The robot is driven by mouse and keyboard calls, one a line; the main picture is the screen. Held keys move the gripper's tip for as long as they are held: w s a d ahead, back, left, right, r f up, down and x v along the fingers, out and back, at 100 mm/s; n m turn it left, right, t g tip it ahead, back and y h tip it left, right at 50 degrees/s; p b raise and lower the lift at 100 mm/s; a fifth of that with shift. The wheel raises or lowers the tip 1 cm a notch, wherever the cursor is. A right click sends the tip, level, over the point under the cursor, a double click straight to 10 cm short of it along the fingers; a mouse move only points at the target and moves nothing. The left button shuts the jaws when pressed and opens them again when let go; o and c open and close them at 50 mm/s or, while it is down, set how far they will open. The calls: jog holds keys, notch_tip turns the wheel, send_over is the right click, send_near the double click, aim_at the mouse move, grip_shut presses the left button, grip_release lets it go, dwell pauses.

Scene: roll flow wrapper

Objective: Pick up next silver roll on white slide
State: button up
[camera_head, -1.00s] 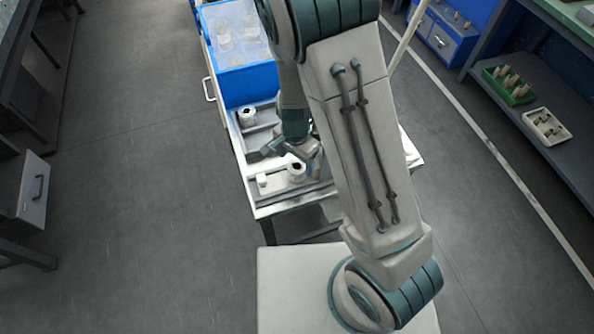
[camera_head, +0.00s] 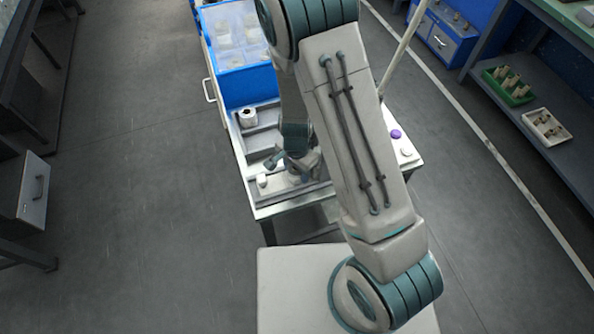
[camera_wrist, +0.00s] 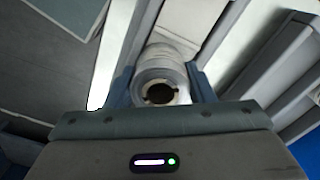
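A silver roll (camera_wrist: 160,88) with a dark round hole lies between the two fingers of my gripper (camera_wrist: 161,88) in the wrist view. The fingers stand close on both sides of it, and I cannot tell whether they press on it. In the head view my gripper (camera_head: 287,164) is low over the near part of the white slide (camera_head: 283,188), and this roll is hidden there. Another roll (camera_head: 248,117), pale with a dark hole, stands at the far left of the table.
A small white piece (camera_head: 262,181) sits on the slide left of my gripper. A blue bin (camera_head: 247,86) stands behind the grey-railed table (camera_head: 262,211). A purple button (camera_head: 396,134) and a white one (camera_head: 406,152) are at the right. The floor on the left is clear.

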jog(key=shift+c, duration=0.8)
jog(key=shift+r, duration=0.15)
